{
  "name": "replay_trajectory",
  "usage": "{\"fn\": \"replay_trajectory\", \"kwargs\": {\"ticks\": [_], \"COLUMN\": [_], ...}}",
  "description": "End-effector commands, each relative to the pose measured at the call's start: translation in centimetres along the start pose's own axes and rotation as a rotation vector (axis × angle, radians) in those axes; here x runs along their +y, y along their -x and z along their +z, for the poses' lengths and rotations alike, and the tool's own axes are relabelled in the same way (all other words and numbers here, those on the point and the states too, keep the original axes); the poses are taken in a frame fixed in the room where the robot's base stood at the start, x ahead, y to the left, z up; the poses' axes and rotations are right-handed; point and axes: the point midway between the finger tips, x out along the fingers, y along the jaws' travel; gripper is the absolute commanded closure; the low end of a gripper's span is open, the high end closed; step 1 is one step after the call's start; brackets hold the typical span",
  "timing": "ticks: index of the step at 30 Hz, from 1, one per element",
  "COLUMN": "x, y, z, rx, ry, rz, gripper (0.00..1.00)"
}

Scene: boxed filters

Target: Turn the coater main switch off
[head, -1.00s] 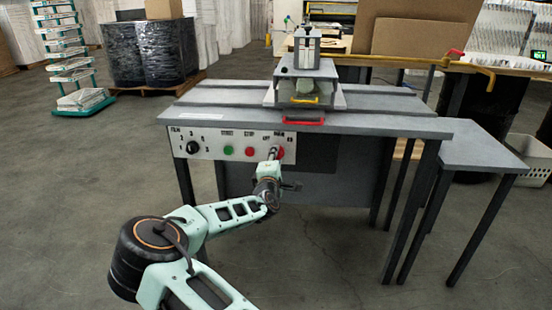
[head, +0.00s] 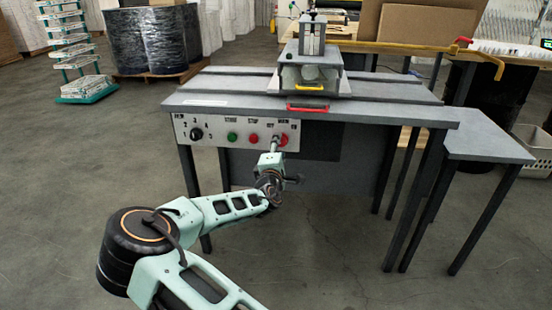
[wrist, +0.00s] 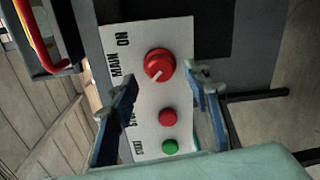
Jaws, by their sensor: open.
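The coater's main switch is a red round knob (wrist: 159,65) on the pale control panel (wrist: 178,35). An OFF label is not readable there. In the head view the switch (head: 282,140) is at the panel's right end. My gripper (wrist: 161,78) is open, its two fingers apart on either side below the knob in the wrist view, with nothing between them. In the head view my gripper (head: 275,147) is in front of the panel, beside the switch. Contact with the knob is not visible.
A red button (wrist: 168,117) and a green button (wrist: 170,147) sit beside the switch. A black selector (head: 196,134) is at the panel's left. A red handle (head: 307,108) juts from the table edge above. The floor in front is clear.

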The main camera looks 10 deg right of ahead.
Motion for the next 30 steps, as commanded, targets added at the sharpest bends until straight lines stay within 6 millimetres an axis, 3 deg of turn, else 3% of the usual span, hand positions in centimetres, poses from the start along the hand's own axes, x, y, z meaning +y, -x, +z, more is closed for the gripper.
{"fn": "replay_trajectory", "kwargs": {"ticks": [6, 13, 18, 30], "x": [0.1, 0.1, 0.2, 0.0], "y": [4.5, 7.9, 8.8, 9.0], "z": [-0.2, -0.1, 0.0, 0.3], "rx": [0.002, 0.001, 0.001, -0.007], "ry": [0.000, 0.000, 0.000, -0.027], "rz": [0.000, 0.002, 0.003, -0.011], "gripper": [0.56, 0.56, 0.56, 0.56]}}
